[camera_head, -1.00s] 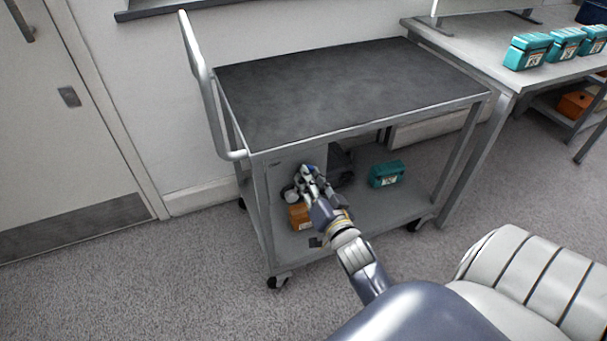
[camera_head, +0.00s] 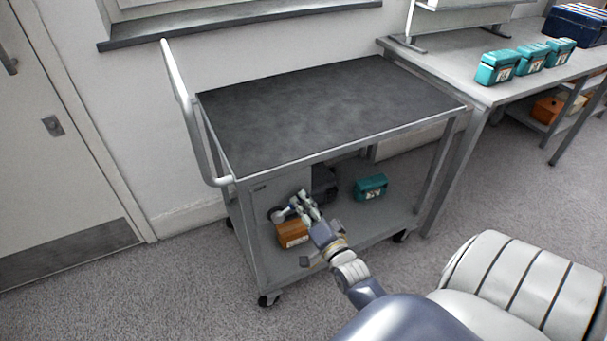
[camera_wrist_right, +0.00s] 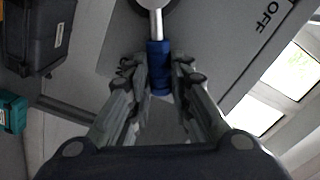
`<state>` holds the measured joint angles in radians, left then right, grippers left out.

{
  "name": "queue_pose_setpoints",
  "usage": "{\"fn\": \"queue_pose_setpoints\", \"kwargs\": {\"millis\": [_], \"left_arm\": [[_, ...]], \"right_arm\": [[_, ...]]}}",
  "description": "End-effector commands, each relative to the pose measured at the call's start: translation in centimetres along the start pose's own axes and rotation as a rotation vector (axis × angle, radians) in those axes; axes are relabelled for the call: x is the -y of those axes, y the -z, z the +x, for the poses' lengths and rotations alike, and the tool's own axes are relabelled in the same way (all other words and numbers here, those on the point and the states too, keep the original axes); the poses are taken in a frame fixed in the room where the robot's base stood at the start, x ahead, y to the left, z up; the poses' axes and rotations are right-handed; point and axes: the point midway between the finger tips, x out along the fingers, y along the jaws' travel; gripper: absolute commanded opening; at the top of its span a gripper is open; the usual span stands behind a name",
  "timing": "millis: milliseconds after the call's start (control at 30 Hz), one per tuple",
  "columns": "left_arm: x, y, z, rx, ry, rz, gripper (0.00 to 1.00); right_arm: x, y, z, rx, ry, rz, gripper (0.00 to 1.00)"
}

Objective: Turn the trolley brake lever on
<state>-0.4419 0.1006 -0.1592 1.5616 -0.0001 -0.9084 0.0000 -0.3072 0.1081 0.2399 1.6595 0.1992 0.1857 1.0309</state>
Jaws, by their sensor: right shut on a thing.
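The trolley (camera_head: 340,153) has a dark top and a lower shelf. On its lower level, a grey panel (camera_head: 272,190) carries the brake lever. In the right wrist view the lever (camera_wrist_right: 159,62) has a metal shaft and a blue grip, and it comes out of a round hub. The word OFF (camera_wrist_right: 268,14) is printed on the panel to the right. My right gripper (camera_head: 298,208) is at the panel, and in the wrist view its fingers (camera_wrist_right: 160,85) are closed around the blue grip. My left gripper is in neither view.
An orange box (camera_head: 293,234) sits just below my right gripper on the lower shelf. A teal case (camera_head: 370,187) and a dark case (camera_head: 323,186) stand to the right. A workbench (camera_head: 440,75) with several teal cases stands right of the trolley.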

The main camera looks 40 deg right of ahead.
Motion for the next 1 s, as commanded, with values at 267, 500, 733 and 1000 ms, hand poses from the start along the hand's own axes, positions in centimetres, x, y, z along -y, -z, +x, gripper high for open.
{"fn": "queue_pose_setpoints", "kwargs": {"millis": [267,500,733,1000], "left_arm": [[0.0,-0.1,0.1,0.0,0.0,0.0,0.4],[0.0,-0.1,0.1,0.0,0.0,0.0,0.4],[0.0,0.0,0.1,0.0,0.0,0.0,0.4],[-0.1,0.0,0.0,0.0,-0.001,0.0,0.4]], "right_arm": [[-0.1,0.1,0.0,-0.002,0.0,0.013,0.0],[-0.1,0.1,0.0,-0.002,-0.001,0.013,0.4],[-0.1,0.0,0.0,0.0,-0.001,0.01,0.4],[-0.1,-0.1,-1.6,0.001,-0.002,0.008,0.4]]}}
